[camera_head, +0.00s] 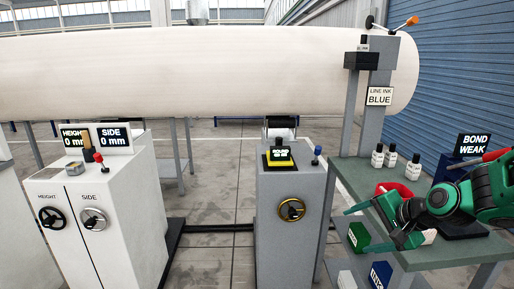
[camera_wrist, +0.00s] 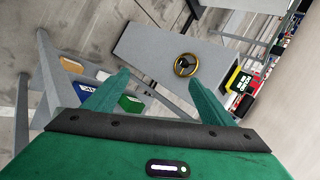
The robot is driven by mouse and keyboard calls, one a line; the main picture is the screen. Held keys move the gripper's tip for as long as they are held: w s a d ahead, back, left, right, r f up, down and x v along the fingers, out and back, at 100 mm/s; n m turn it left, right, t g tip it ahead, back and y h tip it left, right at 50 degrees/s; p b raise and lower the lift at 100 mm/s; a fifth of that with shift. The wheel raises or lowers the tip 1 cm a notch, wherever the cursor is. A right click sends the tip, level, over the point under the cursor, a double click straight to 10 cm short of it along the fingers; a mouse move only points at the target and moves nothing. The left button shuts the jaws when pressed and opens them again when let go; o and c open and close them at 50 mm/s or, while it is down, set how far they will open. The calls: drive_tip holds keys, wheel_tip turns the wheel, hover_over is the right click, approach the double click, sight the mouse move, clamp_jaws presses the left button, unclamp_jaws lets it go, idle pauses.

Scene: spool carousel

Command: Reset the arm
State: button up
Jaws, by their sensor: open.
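My gripper (camera_head: 362,228) is at the right of the head view, over the left edge of the green-topped table (camera_head: 455,249). Its two green fingers point left and stand well apart. In the wrist view the open gripper (camera_wrist: 158,80) has nothing between its fingers. My arm reaches in from the right edge of the head view. The grey pedestal with a gold-rimmed handwheel (camera_head: 291,210) stands to the left of the gripper. This handwheel also shows beyond the fingers in the wrist view (camera_wrist: 186,65).
Several white bottles (camera_head: 390,160) and a red thing (camera_head: 394,189) are on the table. A "BOND WEAK" display (camera_head: 473,145) stands behind. Green (camera_head: 359,236) and blue (camera_head: 380,274) boxes sit below the table's left side. A white cabinet (camera_head: 105,205) stands left; a large white roll (camera_head: 200,70) spans the back.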

drive_tip(key=s+r+n+g+h, duration=0.3)
drive_tip(key=s+r+n+h, duration=0.1)
drive_tip(key=s+n, duration=0.7)
drive_tip(key=s+d+f+m+g, duration=0.1)
drive_tip(key=s+d+m+g, duration=0.1)
drive_tip(key=s+d, duration=0.4)
drive_tip(key=s+d+f+m+g, duration=0.1)
drive_tip(key=s+d+m+g, duration=0.1)
drive_tip(key=s+d, duration=0.4)
drive_tip(key=s+m, duration=0.1)
drive_tip(key=s, duration=0.3)
drive_tip(key=shift+s+f+m+g, duration=0.15)
drive_tip(key=shift+s+m+g, duration=0.15)
drive_tip(key=shift+m, duration=0.1)
